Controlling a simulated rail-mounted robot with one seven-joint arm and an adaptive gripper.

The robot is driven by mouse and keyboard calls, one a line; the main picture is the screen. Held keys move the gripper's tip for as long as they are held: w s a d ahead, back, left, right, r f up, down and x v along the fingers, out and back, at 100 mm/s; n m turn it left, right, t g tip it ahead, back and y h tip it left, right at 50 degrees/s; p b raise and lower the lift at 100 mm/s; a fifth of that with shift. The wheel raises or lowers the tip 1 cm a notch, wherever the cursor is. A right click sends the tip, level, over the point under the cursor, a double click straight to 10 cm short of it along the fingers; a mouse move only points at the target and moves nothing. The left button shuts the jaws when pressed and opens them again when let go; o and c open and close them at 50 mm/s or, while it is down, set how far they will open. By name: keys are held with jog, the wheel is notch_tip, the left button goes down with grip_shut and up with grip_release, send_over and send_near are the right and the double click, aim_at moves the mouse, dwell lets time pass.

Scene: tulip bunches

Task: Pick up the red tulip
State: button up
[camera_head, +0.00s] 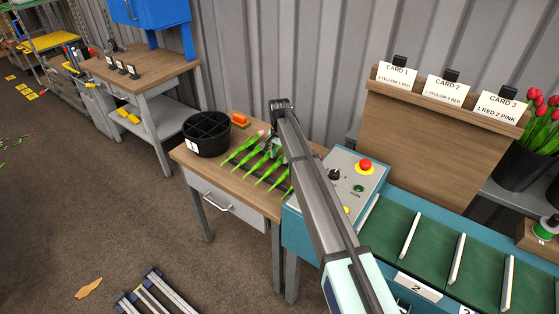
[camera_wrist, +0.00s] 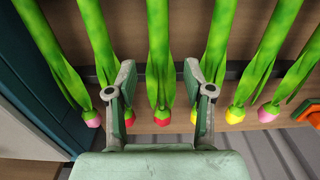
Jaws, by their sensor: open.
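Several tulips lie in a row on the wooden table (camera_head: 220,185), their green stems side by side in the head view. In the wrist view a red tulip (camera_wrist: 163,117) has its stem and leaves between the open, spread fingers of my gripper (camera_wrist: 160,78). A second red tulip (camera_wrist: 130,119) lies just left, its head partly behind the left finger. A yellow tulip (camera_wrist: 194,117) is partly behind the right finger. Another yellow tulip (camera_wrist: 235,115) and pink ones lie at the sides. In the head view my arm hides part of the row and most of my gripper.
A black divided bucket (camera_head: 206,134) and an orange object (camera_head: 240,120) stand on the table's back left. A teal control box with a red button (camera_head: 365,166) and a green conveyor (camera_head: 385,230) adjoin on the right. Neighbouring tulips lie close to both fingers.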

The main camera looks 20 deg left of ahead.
jog(key=shift+f, duration=0.85)
grip_shut()
jog(key=shift+r, duration=0.15)
